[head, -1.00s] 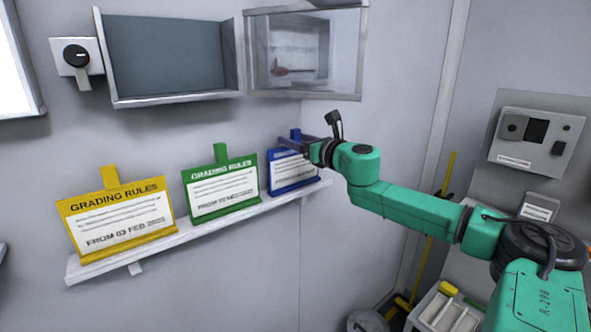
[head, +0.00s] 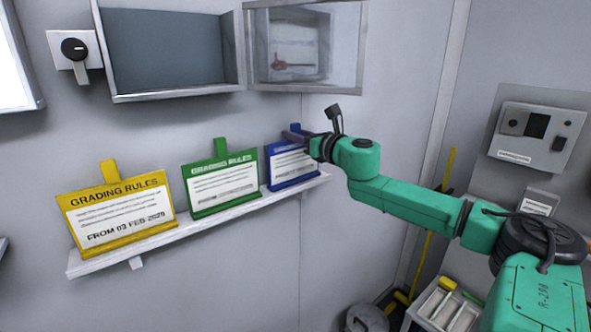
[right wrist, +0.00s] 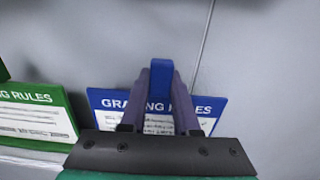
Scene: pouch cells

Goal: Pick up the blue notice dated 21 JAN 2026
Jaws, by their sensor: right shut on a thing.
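The blue notice (head: 291,168) stands at the right end of the white shelf, partly hidden behind my right gripper (head: 297,137). Its date is too small and covered to read. In the right wrist view the blue notice (right wrist: 105,101) shows its heading "GRADING RULES", and its blue top tab (right wrist: 158,95) is between the two fingers. My right gripper (right wrist: 160,100) is shut on that tab. The notice appears upright at the shelf. My left gripper is not in view.
A green notice (head: 221,184) and a yellow notice dated 03 FEB (head: 117,210) stand to the left on the white shelf (head: 200,226). An open cabinet (head: 170,55) with its glass door (head: 305,47) swung right hangs above. A wall panel (head: 537,137) is at right.

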